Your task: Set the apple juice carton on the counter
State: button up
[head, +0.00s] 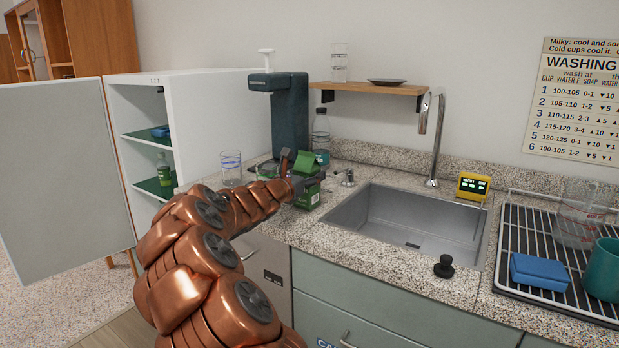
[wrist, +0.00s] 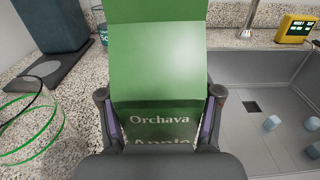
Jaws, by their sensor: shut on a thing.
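The apple juice carton (head: 308,188) is green, with a gabled top. In the wrist view the carton (wrist: 157,75) fills the middle, with "Orchava" and part of "Apple" printed on it. My gripper (head: 303,180) is shut on the carton, one finger on each side; its fingers also show in the wrist view (wrist: 160,118). The carton is upright at the speckled counter (head: 330,232), left of the sink. I cannot tell whether its base touches the counter, as the base is partly hidden.
The sink (head: 410,222) lies right of the carton, with a tap (head: 434,140). A striped glass (head: 231,168), a dark dispenser (head: 289,115) and a bottle (head: 321,138) stand nearby. A white fridge (head: 190,110) is open at left. A drying rack (head: 530,240) is at right.

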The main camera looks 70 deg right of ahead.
dwell(0.3)
jog(key=o, duration=1.7)
jog(key=shift+f, duration=0.1)
jog(key=shift+r, duration=0.2)
jog(key=v, duration=1.1)
jog(key=shift+w, duration=0.1)
jog(key=shift+a+f, duration=0.1)
jog(key=shift+a, duration=0.4)
jog(key=shift+a, duration=0.1)
